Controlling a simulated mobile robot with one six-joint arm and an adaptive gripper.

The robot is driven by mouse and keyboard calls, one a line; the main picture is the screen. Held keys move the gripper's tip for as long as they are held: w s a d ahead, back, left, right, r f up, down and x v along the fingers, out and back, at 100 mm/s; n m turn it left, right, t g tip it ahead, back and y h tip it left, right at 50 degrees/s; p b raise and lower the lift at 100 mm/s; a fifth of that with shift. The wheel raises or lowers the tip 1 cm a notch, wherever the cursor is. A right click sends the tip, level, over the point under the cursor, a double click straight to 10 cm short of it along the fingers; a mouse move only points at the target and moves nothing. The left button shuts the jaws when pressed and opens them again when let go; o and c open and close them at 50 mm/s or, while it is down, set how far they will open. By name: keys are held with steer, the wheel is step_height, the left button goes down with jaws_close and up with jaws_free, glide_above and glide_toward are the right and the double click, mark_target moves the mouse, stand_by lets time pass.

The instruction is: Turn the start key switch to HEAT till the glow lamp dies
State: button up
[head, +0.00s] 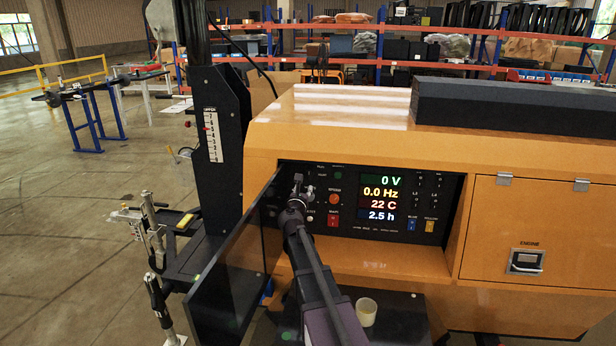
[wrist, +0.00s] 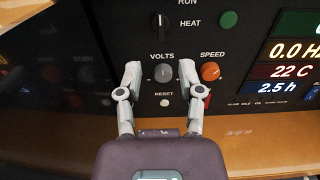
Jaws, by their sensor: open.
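The start key switch (wrist: 162,27) shows near the top of the wrist view as a small dark upright shape, with RUN above it and HEAT at its right. My gripper (wrist: 160,72) is open and empty, below the switch in this view. Its fingertips appear on either side of the VOLTS knob (wrist: 163,73); whether they touch it I cannot tell. In the head view my gripper (head: 297,187) is in front of the control panel's left part and hides the switch. A round green lamp or button (wrist: 229,19) is right of HEAT; I cannot make out which lamp is the glow lamp.
The orange SPEED knob (wrist: 210,71) is close beside the right finger. The white RESET button (wrist: 165,102) is below. The display (head: 382,198) reads 0 V, 0.0 Hz, 22 C, 2.5 h. An open dark door (head: 232,275) stands left of my arm. A cup (head: 366,312) is below.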

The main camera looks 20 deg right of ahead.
mark_target(309, 175)
steer(key=x, duration=1.1)
steer(key=shift+d, duration=0.1)
jaws_close()
